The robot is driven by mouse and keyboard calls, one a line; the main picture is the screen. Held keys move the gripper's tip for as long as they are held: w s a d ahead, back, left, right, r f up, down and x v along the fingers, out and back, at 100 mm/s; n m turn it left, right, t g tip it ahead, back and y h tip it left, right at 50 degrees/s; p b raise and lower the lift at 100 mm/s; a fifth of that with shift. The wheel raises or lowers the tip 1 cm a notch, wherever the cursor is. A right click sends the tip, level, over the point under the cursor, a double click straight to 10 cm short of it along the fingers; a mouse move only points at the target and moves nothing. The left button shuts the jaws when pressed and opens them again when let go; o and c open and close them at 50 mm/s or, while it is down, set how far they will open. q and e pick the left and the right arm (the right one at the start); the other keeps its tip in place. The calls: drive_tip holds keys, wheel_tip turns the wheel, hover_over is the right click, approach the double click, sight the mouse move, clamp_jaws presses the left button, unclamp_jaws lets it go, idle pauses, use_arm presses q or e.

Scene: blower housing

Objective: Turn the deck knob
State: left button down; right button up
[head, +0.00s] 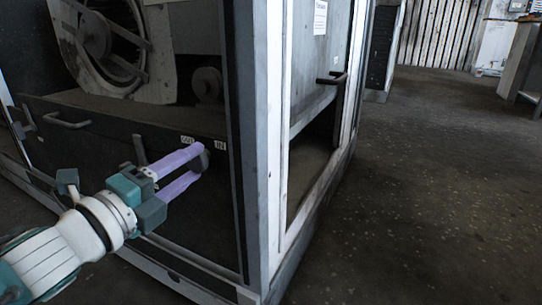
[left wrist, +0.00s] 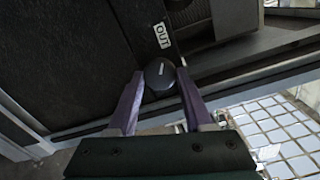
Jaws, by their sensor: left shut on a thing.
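The deck knob (left wrist: 160,76) is a round dark knob with a short pale mark on its face. In the left wrist view it sits between the two purple fingers of my left gripper (left wrist: 158,88), which is shut on it. In the head view my left gripper (head: 200,158) reaches the dark front panel from the left, and the knob (head: 204,159) shows partly at its fingertips. A white OUT label (head: 187,139) is above and left of the knob, and an IN label (head: 220,145) is to its right. The OUT label also shows in the left wrist view (left wrist: 163,35). My right gripper is out of view.
The blower housing has a pale metal corner post (head: 262,150) right of the knob. A fan wheel (head: 105,40) is above the panel. A dark handle (head: 67,122) is on the panel's left. The dark floor (head: 430,180) at right is clear.

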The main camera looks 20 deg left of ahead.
use_arm(q)
drive_tip(key=shift+f+m, duration=0.1)
drive_tip(key=shift+m, duration=0.7)
drive_tip(key=shift+c, duration=1.5)
unclamp_jaws()
drive_tip(key=shift+s, duration=0.35)
drive_tip(key=s+p, duration=0.3)
drive_tip(key=s, duration=0.6)
drive_tip(key=shift+s+a, duration=0.15)
drive_tip(key=shift+a, duration=0.25)
